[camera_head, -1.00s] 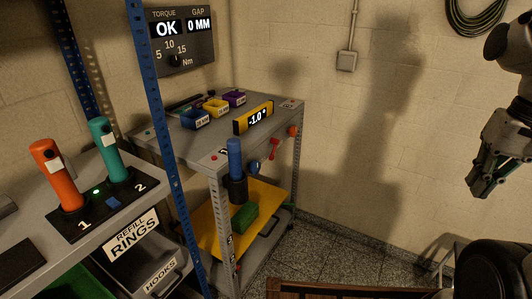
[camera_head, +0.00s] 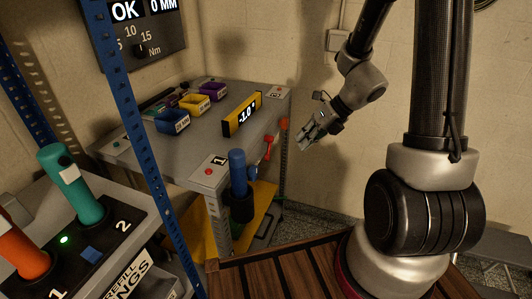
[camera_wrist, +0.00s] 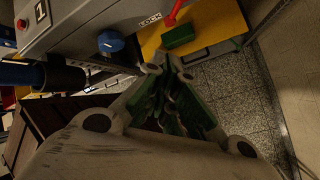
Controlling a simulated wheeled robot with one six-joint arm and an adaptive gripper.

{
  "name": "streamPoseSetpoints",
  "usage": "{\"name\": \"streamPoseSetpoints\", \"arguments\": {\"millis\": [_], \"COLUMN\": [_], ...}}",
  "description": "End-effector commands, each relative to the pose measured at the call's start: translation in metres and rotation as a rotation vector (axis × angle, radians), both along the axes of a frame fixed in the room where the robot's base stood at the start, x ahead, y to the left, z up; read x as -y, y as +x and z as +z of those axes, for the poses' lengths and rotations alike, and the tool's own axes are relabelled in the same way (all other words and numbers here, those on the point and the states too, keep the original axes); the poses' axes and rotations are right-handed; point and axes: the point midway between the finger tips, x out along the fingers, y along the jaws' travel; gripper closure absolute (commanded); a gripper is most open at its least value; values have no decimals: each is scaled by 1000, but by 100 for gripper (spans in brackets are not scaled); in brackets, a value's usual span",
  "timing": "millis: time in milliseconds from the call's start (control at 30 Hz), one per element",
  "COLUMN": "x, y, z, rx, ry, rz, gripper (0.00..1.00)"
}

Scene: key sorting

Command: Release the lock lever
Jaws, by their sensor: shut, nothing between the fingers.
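The red lock lever (camera_head: 267,146) is on the front side of the grey bench. In the wrist view the red lever (camera_wrist: 174,12) is at the top, beside a "LOCK" label (camera_wrist: 150,20). My gripper (camera_head: 303,146) is shut and empty, in the air to the right of the lever and apart from it. In the wrist view my gripper's fingers (camera_wrist: 168,72) point up the picture, below the lever and the green block (camera_wrist: 178,37).
The grey bench (camera_head: 190,150) carries bins, a yellow angle display (camera_head: 242,114) and an upright blue-handled tool (camera_head: 238,172) at its front corner. A blue knob (camera_wrist: 110,41) is left of the lever. A blue post (camera_head: 139,130) stands nearer. Tiled floor (camera_wrist: 225,95) is clear at right.

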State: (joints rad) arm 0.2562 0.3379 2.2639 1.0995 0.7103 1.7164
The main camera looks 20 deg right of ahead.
Motion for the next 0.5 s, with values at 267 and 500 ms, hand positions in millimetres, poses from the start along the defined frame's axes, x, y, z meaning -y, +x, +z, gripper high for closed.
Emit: {"name": "streamPoseSetpoints", "arguments": {"millis": [267, 500], "x": [1, 0], "y": [0, 0], "z": [0, -1], "rx": [-51, -51], "ry": [24, 23], "rz": [-78, -76], "gripper": [100, 100]}}
